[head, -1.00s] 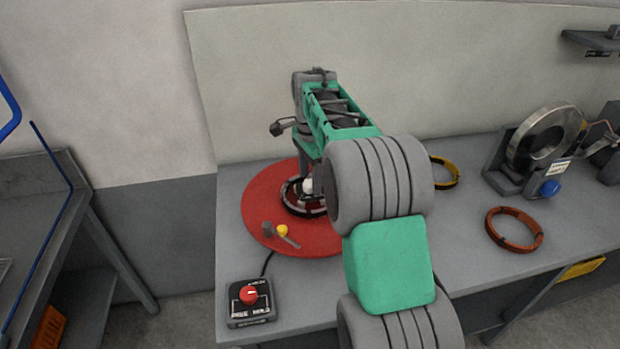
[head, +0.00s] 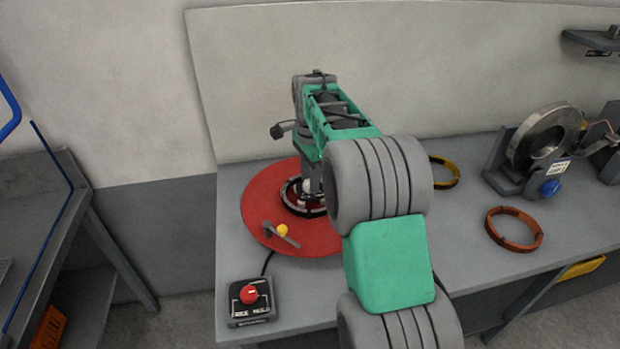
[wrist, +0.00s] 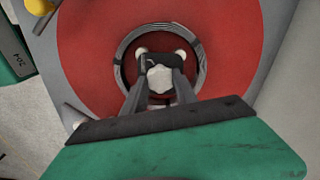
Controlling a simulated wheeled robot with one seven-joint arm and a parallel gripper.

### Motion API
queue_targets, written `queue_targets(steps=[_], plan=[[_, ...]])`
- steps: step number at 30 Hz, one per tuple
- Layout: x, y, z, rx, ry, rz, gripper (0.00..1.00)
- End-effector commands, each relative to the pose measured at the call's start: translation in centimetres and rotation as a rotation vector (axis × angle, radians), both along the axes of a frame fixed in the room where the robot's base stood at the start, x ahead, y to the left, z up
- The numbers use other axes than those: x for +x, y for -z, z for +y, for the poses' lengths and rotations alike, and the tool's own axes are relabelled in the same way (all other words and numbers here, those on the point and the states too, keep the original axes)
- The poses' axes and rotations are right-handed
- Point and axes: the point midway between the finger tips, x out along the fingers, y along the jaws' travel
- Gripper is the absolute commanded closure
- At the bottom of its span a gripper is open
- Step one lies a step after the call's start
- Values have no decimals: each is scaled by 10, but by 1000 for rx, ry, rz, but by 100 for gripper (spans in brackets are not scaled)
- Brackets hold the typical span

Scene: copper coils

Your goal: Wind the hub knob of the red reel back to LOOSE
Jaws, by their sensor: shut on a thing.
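The red reel (head: 262,200) is a large flat red disc on the left part of the bench. A dark ring of coil lies around its hub. In the wrist view the disc (wrist: 90,40) fills most of the picture, with the ring in the middle. The hub knob (wrist: 160,78) is a pale faceted piece at the centre. My gripper (wrist: 160,84) points down over the hub, its two fingers shut on the knob from either side. In the head view my gripper (head: 315,183) is partly hidden by my arm. No LOOSE mark is readable.
A grey lever (head: 285,237) and a yellow knob (head: 282,230) are at the disc's front. A black box with a red dial (head: 249,294) stands at the bench's front left. An orange ring (head: 514,229), a yellow-black ring (head: 447,172) and a metal coil stand (head: 545,140) are at right.

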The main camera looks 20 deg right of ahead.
Motion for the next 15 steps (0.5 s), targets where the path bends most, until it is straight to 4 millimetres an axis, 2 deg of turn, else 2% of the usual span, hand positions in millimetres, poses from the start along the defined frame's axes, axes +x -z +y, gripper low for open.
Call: queue_targets(steps=[15], plan=[[0,-1,0,-1,-75,0,100]])
